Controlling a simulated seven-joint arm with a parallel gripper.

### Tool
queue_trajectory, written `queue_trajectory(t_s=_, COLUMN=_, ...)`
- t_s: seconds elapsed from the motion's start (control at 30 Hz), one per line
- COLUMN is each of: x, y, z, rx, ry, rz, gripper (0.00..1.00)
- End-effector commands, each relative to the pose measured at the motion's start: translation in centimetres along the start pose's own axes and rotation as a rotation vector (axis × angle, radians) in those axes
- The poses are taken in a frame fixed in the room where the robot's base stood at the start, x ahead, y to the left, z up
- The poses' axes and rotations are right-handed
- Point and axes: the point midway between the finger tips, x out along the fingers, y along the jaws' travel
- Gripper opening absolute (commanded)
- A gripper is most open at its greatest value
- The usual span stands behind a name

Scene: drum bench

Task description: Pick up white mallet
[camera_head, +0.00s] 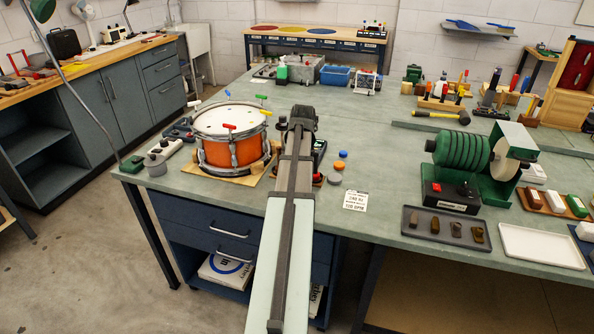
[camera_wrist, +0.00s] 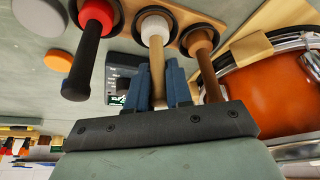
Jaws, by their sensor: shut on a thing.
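The white mallet shows in the wrist view, with a white head (camera_wrist: 155,27) and a tan handle that points toward the camera. Its head sits at a dark ring in a wooden rack (camera_wrist: 178,12). My gripper (camera_wrist: 158,88) has its blue fingers on both sides of the tan handle and is shut on it. A mallet with a red head and black handle (camera_wrist: 90,50) stands to the left, and a brown mallet (camera_wrist: 207,65) to the right. In the head view my arm hides the mallets.
An orange drum (camera_head: 231,148) stands on a wooden base left of my arm; it is close at the right in the wrist view. A black device (camera_wrist: 120,72) lies behind the handles. A green machine (camera_head: 465,150) stands farther right.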

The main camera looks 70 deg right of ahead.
Motion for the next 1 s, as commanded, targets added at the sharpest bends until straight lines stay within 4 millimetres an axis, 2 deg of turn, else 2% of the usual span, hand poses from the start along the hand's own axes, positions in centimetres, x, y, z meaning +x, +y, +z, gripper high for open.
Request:
queue_trajectory(t_s=0.1, x=0.0, y=0.0, z=0.0, rx=0.0, ry=0.0, rz=0.0, gripper=0.0)
queue_trajectory(t_s=0.63, x=-0.3, y=0.0, z=-0.2, rx=0.0, ry=0.001, rz=0.0, gripper=0.0)
queue_trajectory(t_s=0.77, x=-1.4, y=0.0, z=-0.7, rx=0.0, ry=0.001, rz=0.0, gripper=0.0)
queue_trajectory(t_s=1.0, x=-4.9, y=0.0, z=-2.2, rx=-0.001, ry=0.003, rz=0.001, gripper=0.0)
